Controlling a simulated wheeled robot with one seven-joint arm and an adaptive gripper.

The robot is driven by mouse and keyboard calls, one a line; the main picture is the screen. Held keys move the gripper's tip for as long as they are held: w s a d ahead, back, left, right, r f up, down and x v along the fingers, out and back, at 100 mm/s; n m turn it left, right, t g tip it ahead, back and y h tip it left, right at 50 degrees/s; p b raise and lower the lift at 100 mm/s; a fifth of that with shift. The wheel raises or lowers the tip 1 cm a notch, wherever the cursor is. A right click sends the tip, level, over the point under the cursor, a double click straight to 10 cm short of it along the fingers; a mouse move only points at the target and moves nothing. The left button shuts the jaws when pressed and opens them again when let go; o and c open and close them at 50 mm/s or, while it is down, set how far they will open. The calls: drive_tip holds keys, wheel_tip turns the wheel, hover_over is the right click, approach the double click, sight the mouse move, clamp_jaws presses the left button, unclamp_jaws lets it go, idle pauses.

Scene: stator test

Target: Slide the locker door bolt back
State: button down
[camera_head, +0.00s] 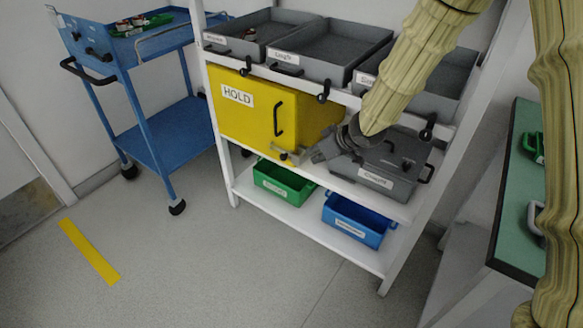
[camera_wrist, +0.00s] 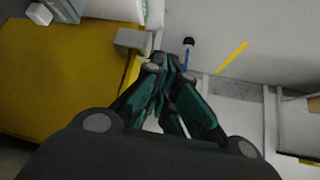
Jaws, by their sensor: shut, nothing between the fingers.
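The yellow locker (camera_head: 236,118) stands on the middle shelf with a HOLD label and a dark upright door handle (camera_head: 279,118). A small grey metal bolt fitting (camera_head: 287,154) sits at its lower right front corner. My gripper (camera_head: 316,157) is just right of this fitting, with its fingers toward it. In the wrist view, the fingertips (camera_wrist: 167,62) are together and empty. A grey block (camera_wrist: 132,41), apparently part of the bolt, lies just beyond them beside the yellow locker (camera_wrist: 60,80). I cannot tell whether they touch. The bolt's exact position is unclear.
A lidded grey box (camera_head: 372,183) stands right of the locker, under my wrist. Grey trays (camera_head: 330,50) fill the shelf above. Green (camera_head: 284,183) and blue (camera_head: 352,221) bins sit below. A blue trolley (camera_head: 150,125) is left. The floor in front is clear.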

sight(292, 160)
drive_tip(key=shift+w, duration=0.1)
idle(0.3)
drive_tip(key=b+x, duration=0.1)
drive_tip(key=x, duration=0.5)
drive_tip(key=b+x, duration=0.1)
drive_tip(key=x, duration=0.5)
drive_tip(key=shift+w+a+r+b, duration=0.2)
drive_tip(key=shift+a+b, duration=0.05)
drive_tip(key=shift+b, duration=0.15)
drive_tip(key=shift+w+a+f, duration=0.3)
drive_tip(key=shift+w+a, duration=0.25)
drive_tip(key=shift+w, duration=0.1)
